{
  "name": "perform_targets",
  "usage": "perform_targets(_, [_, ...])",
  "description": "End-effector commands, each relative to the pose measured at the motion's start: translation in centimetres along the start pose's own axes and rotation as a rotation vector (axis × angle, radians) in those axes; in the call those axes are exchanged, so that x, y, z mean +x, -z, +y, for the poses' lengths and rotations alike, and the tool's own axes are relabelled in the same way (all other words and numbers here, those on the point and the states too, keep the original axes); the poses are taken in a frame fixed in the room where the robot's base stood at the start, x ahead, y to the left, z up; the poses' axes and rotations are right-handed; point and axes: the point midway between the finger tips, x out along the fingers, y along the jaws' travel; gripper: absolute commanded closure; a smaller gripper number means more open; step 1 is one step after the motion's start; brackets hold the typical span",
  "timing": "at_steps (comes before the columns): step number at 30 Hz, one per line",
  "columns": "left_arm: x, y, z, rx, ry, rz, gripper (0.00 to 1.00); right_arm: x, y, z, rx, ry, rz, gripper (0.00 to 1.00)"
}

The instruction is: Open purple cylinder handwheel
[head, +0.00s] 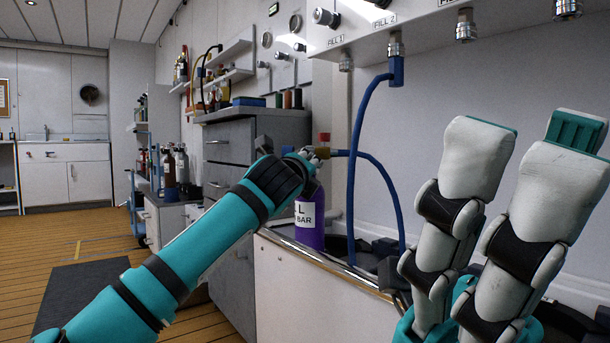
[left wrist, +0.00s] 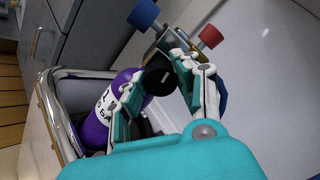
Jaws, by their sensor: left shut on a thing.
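The purple cylinder (head: 309,222) stands upright in a metal-rimmed bay, with a white label on its side. It also shows in the left wrist view (left wrist: 97,130). A black round handwheel (left wrist: 159,82) sits at its brass valve. My left gripper (head: 304,162) reaches the cylinder's top. In the left wrist view its fingers (left wrist: 155,76) are closed around the handwheel from both sides. A red knob (head: 324,138) stands above the valve. In the head view the left hand hides the handwheel. My right gripper (head: 523,150) is raised at the right, fingers spread and empty.
A blue hose (head: 353,165) hangs from the FILL 2 fitting (head: 396,45) on the fill panel (head: 420,25). A grey drawer cabinet (head: 230,142) stands left of the bay. The floor at left is open.

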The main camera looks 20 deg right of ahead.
Motion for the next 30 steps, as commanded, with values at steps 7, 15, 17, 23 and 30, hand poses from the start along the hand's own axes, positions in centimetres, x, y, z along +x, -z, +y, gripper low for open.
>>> perform_targets(7, [0.01,0.12,-0.01,-0.186,0.008,-0.005,1.00,-0.03,0.00,-0.01,0.000,0.000,0.000,0.60])
perform_targets(15, [-0.01,0.09,-0.04,-0.336,0.014,-0.012,1.00,-0.03,0.00,-0.01,0.000,0.000,0.000,0.60])
perform_targets(17, [-0.01,0.08,-0.04,-0.358,0.015,-0.013,1.00,-0.03,0.00,-0.01,0.000,0.000,0.000,0.60])
perform_targets(23, [-0.01,0.06,-0.03,-0.402,0.017,-0.015,1.00,-0.03,0.00,-0.01,0.001,0.000,0.000,0.60])
perform_targets(30, [-0.01,0.06,-0.03,-0.411,0.018,-0.016,1.00,-0.03,0.00,-0.01,0.001,0.000,0.000,0.60])
